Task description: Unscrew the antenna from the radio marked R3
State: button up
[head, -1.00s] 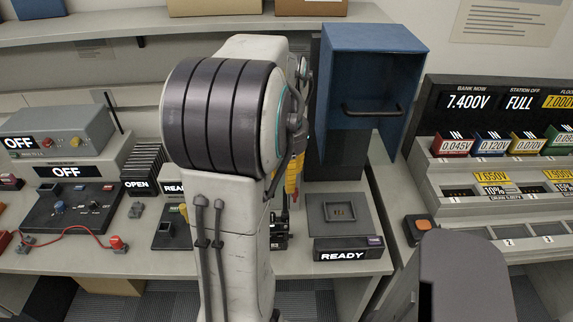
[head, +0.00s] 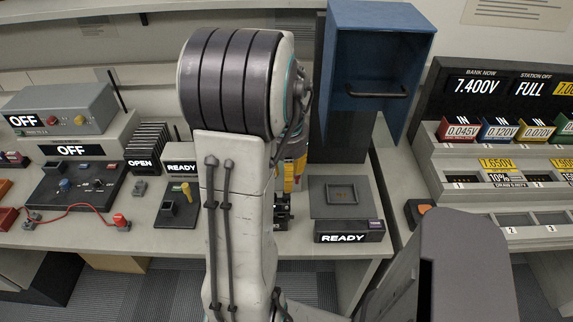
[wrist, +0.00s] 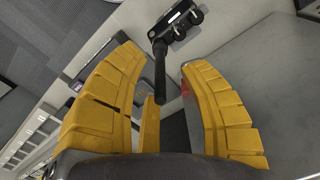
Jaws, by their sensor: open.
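My gripper (wrist: 160,62) is open, with its yellow fingers spread wide apart. A thin black antenna (wrist: 160,78) stands between the fingers in the wrist view, with clear gaps on both sides. It runs to a dark radio (wrist: 182,20) with round knobs beyond the fingertips. In the head view my arm hides most of the gripper (head: 293,172), and part of the dark radio (head: 283,211) shows below it on the bench. I cannot read a marking on the radio.
A blue open-fronted box (head: 378,65) with a handle hangs behind to the right. A grey pad (head: 320,203) with a square recess and a READY sign (head: 345,237) lie right of the radio. A small block with a yellow-topped post (head: 186,192) stands left. Battery bays (head: 500,180) are far right.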

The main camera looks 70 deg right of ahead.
jog(key=shift+f, duration=0.7)
grip_shut()
